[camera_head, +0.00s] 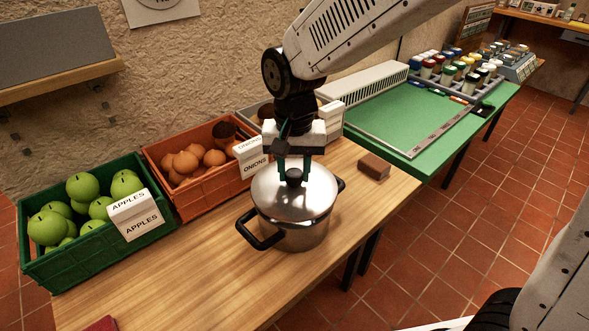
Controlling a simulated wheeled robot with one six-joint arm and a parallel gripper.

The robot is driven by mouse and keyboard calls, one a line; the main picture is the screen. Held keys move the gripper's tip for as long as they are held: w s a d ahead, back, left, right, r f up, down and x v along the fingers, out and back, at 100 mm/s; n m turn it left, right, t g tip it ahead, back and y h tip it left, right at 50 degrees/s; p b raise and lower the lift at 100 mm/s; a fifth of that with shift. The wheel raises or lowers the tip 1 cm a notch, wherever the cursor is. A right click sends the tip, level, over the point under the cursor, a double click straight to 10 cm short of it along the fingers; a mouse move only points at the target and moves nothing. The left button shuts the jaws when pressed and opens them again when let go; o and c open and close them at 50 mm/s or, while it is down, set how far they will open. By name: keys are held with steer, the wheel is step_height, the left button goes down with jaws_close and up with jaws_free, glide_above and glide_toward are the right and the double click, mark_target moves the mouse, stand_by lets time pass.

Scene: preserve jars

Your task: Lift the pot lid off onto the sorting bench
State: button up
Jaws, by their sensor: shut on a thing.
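A steel pot (292,233) with black side handles stands on the wooden bench (190,287). Its shiny lid (268,190) with a black knob (294,178) sits on the pot, and I see no clear gap between lid and rim. My gripper (294,176) points down from above, with its fingers on either side of the knob, shut on it. The far side of the pot is hidden behind the lid and gripper.
A green crate of apples (62,270) and an orange crate of onions (186,208) line the back of the bench. A brown block (374,166) lies right of the pot. The bench's front left is mostly clear. A green-topped table (400,115) holds several jars.

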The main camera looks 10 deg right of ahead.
mark_target(295, 173)
steer(key=shift+r, duration=2)
